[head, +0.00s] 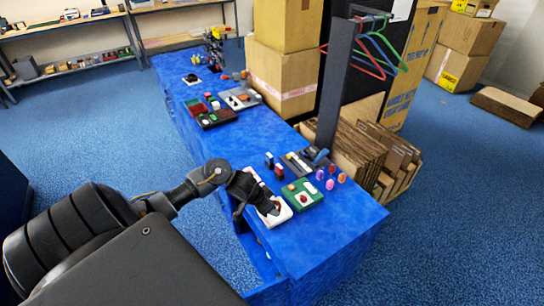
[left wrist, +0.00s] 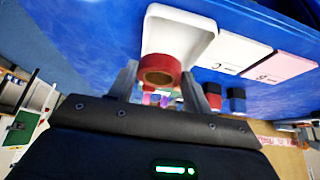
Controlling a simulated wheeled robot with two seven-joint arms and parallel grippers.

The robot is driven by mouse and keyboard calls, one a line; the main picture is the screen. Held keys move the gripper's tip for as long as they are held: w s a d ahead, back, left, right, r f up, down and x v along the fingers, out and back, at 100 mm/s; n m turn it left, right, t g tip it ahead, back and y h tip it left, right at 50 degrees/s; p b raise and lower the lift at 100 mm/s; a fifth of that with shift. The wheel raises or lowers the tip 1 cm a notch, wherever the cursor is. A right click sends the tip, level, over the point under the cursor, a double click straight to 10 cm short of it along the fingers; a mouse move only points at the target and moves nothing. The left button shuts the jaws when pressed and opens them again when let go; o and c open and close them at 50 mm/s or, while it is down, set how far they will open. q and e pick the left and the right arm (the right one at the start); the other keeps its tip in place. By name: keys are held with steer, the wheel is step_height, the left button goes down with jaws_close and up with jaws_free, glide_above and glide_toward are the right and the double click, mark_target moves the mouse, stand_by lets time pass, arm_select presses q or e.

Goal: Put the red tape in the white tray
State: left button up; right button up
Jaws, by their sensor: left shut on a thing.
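The red tape (left wrist: 160,68) is a red roll with a tan core, held between the fingers of my left gripper (left wrist: 161,80) in the left wrist view. The white tray (left wrist: 180,28) is right beside the tape there, and the tape overlaps its edge in the picture. I cannot tell whether they touch. In the head view my left gripper (head: 268,208) is shut and over the white tray (head: 283,217), hiding much of it. The tape is mostly hidden there. My right gripper is not in view.
A green tray (head: 303,199) with small items sits right beside the white tray. A grey tray (head: 297,164), small coloured pieces (head: 330,184) and a dark post (head: 336,90) stand beyond. The blue table (head: 330,235) is clear at its near right.

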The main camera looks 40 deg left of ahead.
arm_select(q)
steer(key=shift+w+a+f, duration=0.25)
steer(key=shift+w+f, duration=0.25)
steer(key=shift+f, duration=0.15)
steer(key=shift+w+a+f, duration=0.2)
steer(key=shift+w+f, duration=0.3)
steer(key=shift+f, duration=0.1)
steer(key=shift+w+a+f+b, duration=0.15)
steer(key=shift+f+b, duration=0.3)
steer(key=shift+f, duration=1.25)
steer(key=shift+f, duration=0.15)
steer(key=o, duration=0.7)
steer(key=shift+c, duration=0.2)
